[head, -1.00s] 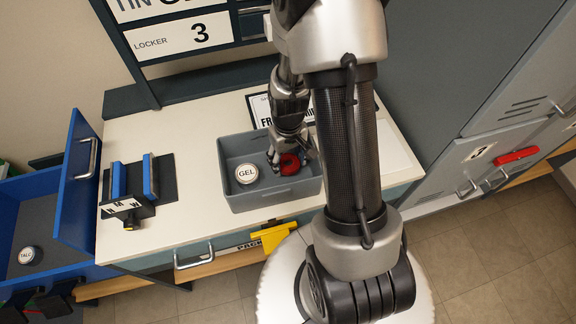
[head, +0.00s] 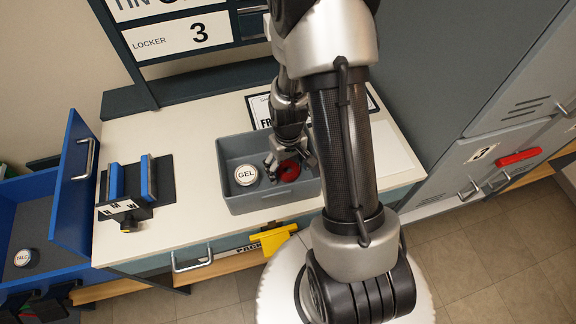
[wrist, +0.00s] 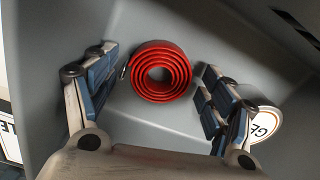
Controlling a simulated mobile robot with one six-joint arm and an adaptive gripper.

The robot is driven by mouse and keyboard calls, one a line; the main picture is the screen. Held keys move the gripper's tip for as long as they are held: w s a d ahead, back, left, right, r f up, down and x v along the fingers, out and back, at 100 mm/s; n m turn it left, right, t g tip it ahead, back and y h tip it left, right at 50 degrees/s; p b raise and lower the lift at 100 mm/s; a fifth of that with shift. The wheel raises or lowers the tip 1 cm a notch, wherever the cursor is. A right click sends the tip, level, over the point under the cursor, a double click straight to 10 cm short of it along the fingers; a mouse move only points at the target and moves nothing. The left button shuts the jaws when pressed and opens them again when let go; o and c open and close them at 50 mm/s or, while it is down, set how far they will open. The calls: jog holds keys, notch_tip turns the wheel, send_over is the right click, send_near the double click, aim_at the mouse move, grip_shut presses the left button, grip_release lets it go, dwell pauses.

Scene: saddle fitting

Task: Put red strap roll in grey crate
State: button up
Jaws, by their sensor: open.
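The red strap roll (head: 288,171) is a coiled red band inside the grey crate (head: 275,197) on the white counter, toward the crate's right side. In the wrist view the roll (wrist: 160,72) lies on the crate floor, its open coil facing the camera. My gripper (head: 290,160) is over the crate, fingers spread. In the wrist view the gripper (wrist: 155,95) has its fingers on either side of the roll, with gaps between them and it. A round GEL tin (head: 246,175) is in the same crate, left of the roll.
A black stand with blue uprights (head: 134,182) is left of the crate. An open blue drawer (head: 75,195) holds a TALC tin (head: 27,257) at far left. A yellow piece (head: 273,238) is at the counter's front. Grey lockers (head: 500,160) stand right.

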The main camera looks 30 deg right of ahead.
jog(key=shift+r, duration=0.15)
notch_tip(320, 180, up, 12)
jog(key=p, duration=0.5)
notch_tip(320, 180, up, 13)
jog(key=t, duration=0.2)
send_over(288, 169)
jog(key=s+a, duration=0.2)
jog(key=a, duration=0.3)
jog(key=s+a+r+t, duration=0.1)
jog(key=s+a+r, duration=0.2)
jog(key=s+r, duration=0.2)
jog(key=s+a+r+n+t, duration=0.1)
jog(key=s+a+r, duration=0.1)
jog(key=s+r, duration=0.4)
jog(key=shift+s+a+t, duration=0.25)
jog(key=shift+a+t, duration=0.05)
jog(key=shift+a, duration=0.1)
jog(key=shift+c, duration=0.2)
